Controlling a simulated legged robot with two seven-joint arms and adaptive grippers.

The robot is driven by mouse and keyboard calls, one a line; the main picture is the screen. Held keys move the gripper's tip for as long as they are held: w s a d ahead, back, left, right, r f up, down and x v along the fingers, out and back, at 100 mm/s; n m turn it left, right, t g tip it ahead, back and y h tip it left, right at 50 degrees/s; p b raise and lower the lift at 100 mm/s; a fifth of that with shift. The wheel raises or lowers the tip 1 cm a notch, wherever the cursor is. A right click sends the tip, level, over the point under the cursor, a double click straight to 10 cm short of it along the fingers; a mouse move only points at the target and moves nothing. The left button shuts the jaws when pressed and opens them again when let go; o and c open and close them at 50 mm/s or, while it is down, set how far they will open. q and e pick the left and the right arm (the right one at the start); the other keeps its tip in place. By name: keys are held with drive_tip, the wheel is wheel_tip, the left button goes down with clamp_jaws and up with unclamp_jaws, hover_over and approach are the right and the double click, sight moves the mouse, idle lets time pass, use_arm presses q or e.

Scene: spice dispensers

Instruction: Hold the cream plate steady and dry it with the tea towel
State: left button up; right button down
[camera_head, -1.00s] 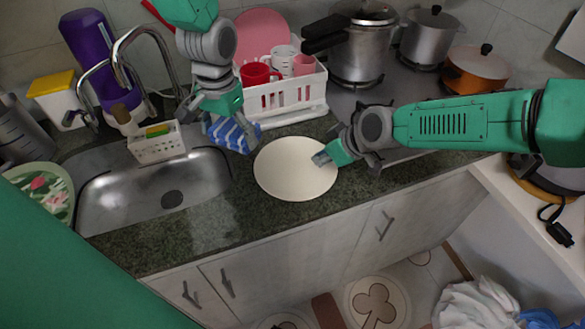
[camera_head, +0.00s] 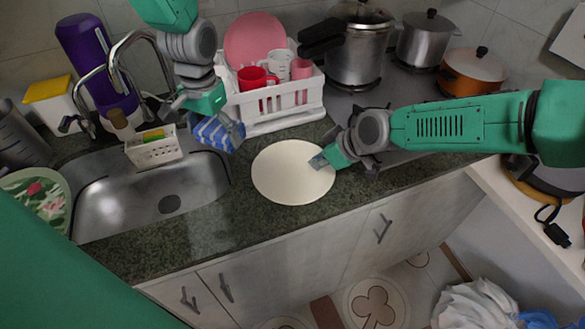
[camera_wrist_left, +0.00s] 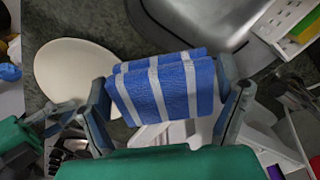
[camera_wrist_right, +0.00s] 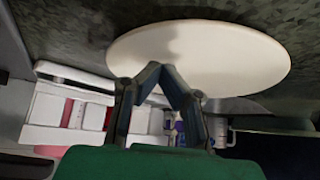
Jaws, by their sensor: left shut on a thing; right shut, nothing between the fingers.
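The cream plate (camera_head: 290,180) lies flat on the granite counter, right of the sink. The blue and white striped tea towel (camera_head: 216,132) is folded in my left gripper (camera_head: 197,112), which is shut on it, up and to the left of the plate. In the left wrist view the towel (camera_wrist_left: 165,88) spans between the fingers, with the plate (camera_wrist_left: 85,72) to its left. My right gripper (camera_head: 318,161) is shut with nothing between its fingers, its tips at the plate's right part. In the right wrist view its tips (camera_wrist_right: 162,68) overlap the plate's near edge (camera_wrist_right: 230,60); contact is hard to tell.
The sink (camera_head: 150,195) is left of the plate. A white rack (camera_head: 275,105) with cups and a pink plate stands behind it. A pressure cooker (camera_head: 358,50) and an orange pot (camera_head: 473,72) stand at the back right. The counter in front of the plate is bare.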

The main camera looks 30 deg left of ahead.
use_arm(q)
drive_tip(key=shift+r+p, duration=1.6)
drive_tip(key=shift+r, duration=0.1)
use_arm(e)
drive_tip(key=shift+r, duration=3.5)
drive_tip(key=shift+f, duration=0.1)
